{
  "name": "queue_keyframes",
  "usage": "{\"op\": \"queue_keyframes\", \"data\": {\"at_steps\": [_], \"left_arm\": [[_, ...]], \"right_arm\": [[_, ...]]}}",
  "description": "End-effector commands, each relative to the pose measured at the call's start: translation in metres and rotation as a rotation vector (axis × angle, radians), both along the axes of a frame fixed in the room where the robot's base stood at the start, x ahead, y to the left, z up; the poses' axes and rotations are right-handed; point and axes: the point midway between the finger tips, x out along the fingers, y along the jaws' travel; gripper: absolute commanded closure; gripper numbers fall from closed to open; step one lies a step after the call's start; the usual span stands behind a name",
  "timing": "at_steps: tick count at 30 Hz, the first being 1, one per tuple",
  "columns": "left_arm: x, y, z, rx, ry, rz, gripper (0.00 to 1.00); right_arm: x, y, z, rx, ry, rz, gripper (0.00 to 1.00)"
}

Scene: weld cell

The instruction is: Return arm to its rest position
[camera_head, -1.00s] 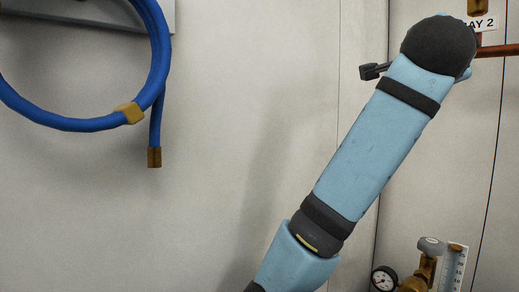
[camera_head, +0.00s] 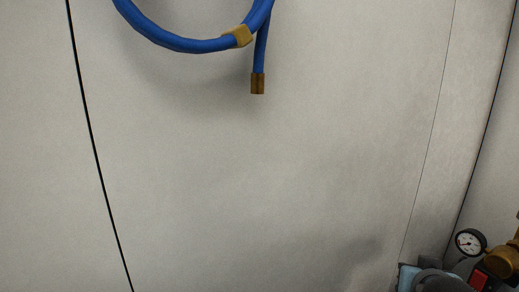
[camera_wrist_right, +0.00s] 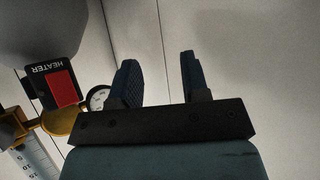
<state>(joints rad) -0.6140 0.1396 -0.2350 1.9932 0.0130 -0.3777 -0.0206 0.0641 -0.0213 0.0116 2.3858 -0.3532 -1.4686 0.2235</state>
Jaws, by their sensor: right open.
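My right gripper (camera_wrist_right: 159,64) is open in the right wrist view, with its two dark fingers apart and nothing between them. A pale wall lies beyond the fingers. In the head view, only a small light-blue and dark part of my arm shows at the bottom right corner. The gripper itself cannot be made out there. My left gripper is in neither view.
A gauge (camera_head: 470,242) and brass regulator (camera_head: 504,262) are at the head view's lower right. The wrist view shows a black and red HEATER unit (camera_wrist_right: 60,88) left of the fingers. A blue hose (camera_head: 185,43) hangs on the wall, whose middle is clear.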

Motion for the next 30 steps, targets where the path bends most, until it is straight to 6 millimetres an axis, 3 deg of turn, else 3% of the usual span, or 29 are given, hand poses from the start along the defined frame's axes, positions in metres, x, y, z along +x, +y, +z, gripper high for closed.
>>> {"op": "queue_keyframes", "data": {"at_steps": [1,3,9,15,20,30], "left_arm": [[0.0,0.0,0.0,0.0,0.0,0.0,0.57],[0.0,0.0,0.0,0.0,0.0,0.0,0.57],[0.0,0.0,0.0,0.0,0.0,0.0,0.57],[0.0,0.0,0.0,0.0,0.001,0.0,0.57],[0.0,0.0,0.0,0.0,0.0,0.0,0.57],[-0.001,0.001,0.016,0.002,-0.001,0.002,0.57]], "right_arm": [[-0.018,0.007,-0.03,-0.007,0.082,0.049,0.58],[-0.042,0.018,-0.064,-0.012,0.181,0.118,0.58],[-0.117,0.046,-0.139,0.002,0.432,0.302,0.58],[-0.18,0.065,-0.179,0.032,0.602,0.436,0.58],[-0.227,0.078,-0.2,0.063,0.717,0.528,0.58],[-0.187,0.103,-0.243,0.044,0.47,0.599,0.58]]}}
